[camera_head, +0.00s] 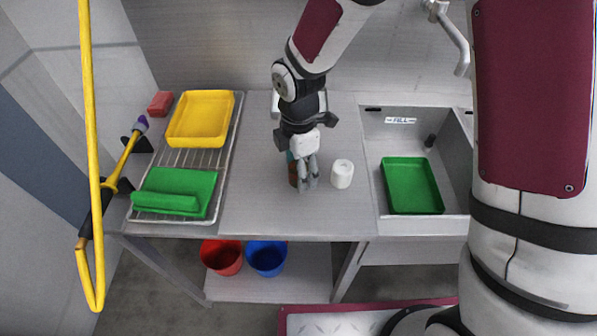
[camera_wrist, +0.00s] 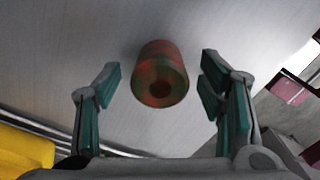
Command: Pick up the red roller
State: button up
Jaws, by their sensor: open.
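The red roller (camera_wrist: 160,62) is a short cylinder with blotchy red and green colouring and a dark hole in its near end. In the wrist view it lies between and beyond the two fingers of my gripper (camera_wrist: 160,88), with a gap on each side. In the head view my gripper (camera_head: 307,182) hangs over the middle of the steel counter, fingers down. Only a brownish-red strip of the roller (camera_head: 293,176) shows there, left of the fingers; the rest is hidden. My gripper is open and empty.
A white cylinder (camera_head: 342,174) stands close right of my gripper. Further right is a sink (camera_head: 453,150) with a green tray (camera_head: 410,188). At left, a wire rack (camera_head: 193,158) holds a yellow tray (camera_head: 201,118) and green item (camera_head: 176,192). The counter's front is clear.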

jog(key=shift+f, duration=0.45)
jog(key=shift+c, duration=0.3)
jog(key=c, duration=1.2)
jog(key=shift+r, duration=0.1)
